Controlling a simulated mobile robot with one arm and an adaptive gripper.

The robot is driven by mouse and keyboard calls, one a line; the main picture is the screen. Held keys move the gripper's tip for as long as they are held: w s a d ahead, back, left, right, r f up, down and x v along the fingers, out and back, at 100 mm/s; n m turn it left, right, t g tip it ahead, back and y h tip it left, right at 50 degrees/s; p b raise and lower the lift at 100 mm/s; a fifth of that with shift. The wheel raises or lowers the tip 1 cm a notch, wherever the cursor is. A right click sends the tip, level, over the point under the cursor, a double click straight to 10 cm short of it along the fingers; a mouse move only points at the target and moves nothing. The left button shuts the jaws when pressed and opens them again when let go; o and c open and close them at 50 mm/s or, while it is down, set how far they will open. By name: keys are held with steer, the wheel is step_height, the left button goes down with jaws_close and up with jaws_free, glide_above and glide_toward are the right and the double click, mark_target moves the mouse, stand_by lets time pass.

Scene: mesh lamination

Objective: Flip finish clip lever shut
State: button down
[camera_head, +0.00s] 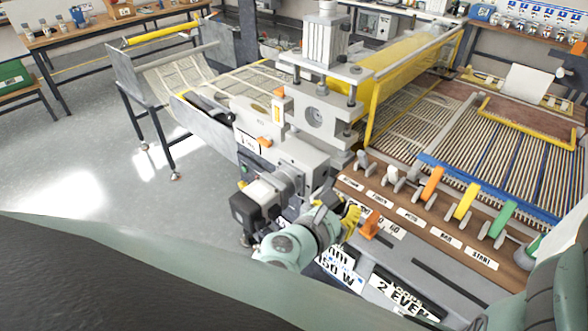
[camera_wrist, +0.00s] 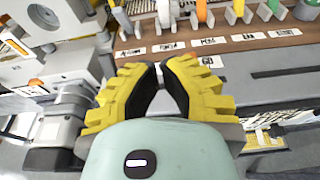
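Several levers stand in a row on the brown panel (camera_head: 420,211), above small labels. They include a grey-white lever (camera_head: 390,174), an orange lever (camera_head: 431,184), a yellow lever (camera_head: 465,200) and a green lever (camera_head: 501,219). I cannot read which one is the finish clip lever. A small orange clip-like block (camera_head: 370,223) sits at the panel's front edge, just right of my gripper (camera_head: 346,217). In the wrist view my gripper (camera_wrist: 160,68) shows two yellow fingers with black pads, tips close together, nothing seen between them. The fingers hide part of the panel edge.
A grey machine block with a press column (camera_head: 315,115) stands left of and behind my gripper. A yellow guard (camera_head: 400,62) and a blue-edged mesh bed (camera_head: 490,160) lie behind the levers. A dark slot (camera_wrist: 285,70) runs along the grey front surface.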

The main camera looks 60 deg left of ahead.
mark_target(393, 176)
steer(key=p+x, duration=0.2)
steer(key=x, duration=1.5)
steer(key=shift+p, duration=0.35)
steer(key=shift+w, duration=0.1)
steer(key=shift+r+p, duration=0.2)
steer(key=shift+p, duration=0.3)
steer(key=shift+w+g+p, duration=0.1)
steer(key=shift+g+p, duration=0.2)
steer(key=shift+p, duration=0.1)
